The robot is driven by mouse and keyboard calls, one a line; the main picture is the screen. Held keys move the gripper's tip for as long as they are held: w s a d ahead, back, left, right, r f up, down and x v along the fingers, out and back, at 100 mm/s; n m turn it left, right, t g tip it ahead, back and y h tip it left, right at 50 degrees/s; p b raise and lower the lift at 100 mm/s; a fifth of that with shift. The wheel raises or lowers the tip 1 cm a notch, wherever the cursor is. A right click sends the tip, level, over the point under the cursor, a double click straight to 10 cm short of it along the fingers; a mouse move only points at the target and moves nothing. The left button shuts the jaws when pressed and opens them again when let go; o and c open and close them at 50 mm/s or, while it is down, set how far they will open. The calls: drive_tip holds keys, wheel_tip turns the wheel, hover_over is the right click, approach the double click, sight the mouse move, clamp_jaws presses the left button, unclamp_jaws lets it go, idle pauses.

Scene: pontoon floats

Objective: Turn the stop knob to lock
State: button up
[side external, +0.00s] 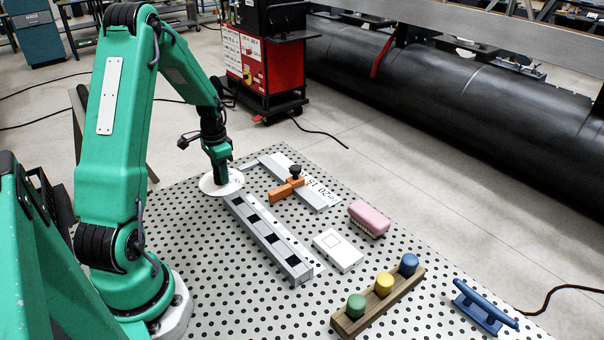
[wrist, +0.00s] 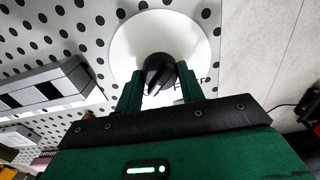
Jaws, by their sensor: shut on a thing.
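The black knob (wrist: 158,68) stands at the middle of a round white plate (wrist: 190,32), which also shows in the side view (side external: 208,188). My gripper (wrist: 158,84) is over the plate, pointing down, with its green fingers on either side of the knob and shut on it. In the side view my gripper (side external: 220,170) hides the knob. Dark lettering on or beside the plate is partly covered by a finger, so I cannot read the knob's setting.
A grey bar with black squares (side external: 268,240) lies close to the plate. An orange block with a black knob (side external: 287,189) sits on a grey rail behind it. A pink brush (side external: 369,218), white block (side external: 338,250), wooden peg rack (side external: 378,304) and blue cleat (side external: 485,306) stand further right.

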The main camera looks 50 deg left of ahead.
drive_tip(key=shift+r, duration=0.1)
drive_tip(key=o, duration=1)
drive_tip(key=shift+c, duration=0.2)
drive_tip(key=shift+r, duration=3.85)
